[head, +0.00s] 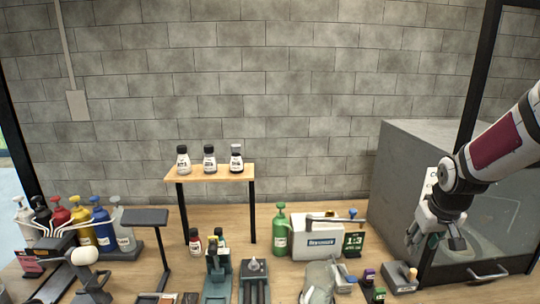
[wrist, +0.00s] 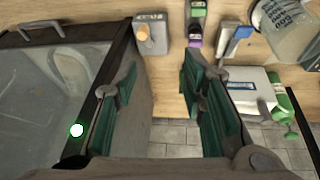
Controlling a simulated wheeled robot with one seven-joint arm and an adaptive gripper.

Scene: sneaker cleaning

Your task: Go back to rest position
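My gripper (head: 436,238) is at the right of the head view, in the air in front of the large grey box and pointing down. In the wrist view my gripper (wrist: 160,95) has its two fingers with dark green pads spread wide apart. Nothing shows between the pads except the table edge, the side of the grey box and the wall behind. My arm reaches in from the right edge of the head view.
The grey box (head: 405,155) with a glass front stands right, close to my gripper. Pump bottles (head: 80,228) stand left. A small shelf (head: 210,173) holds three bottles. Space above the table is clear.

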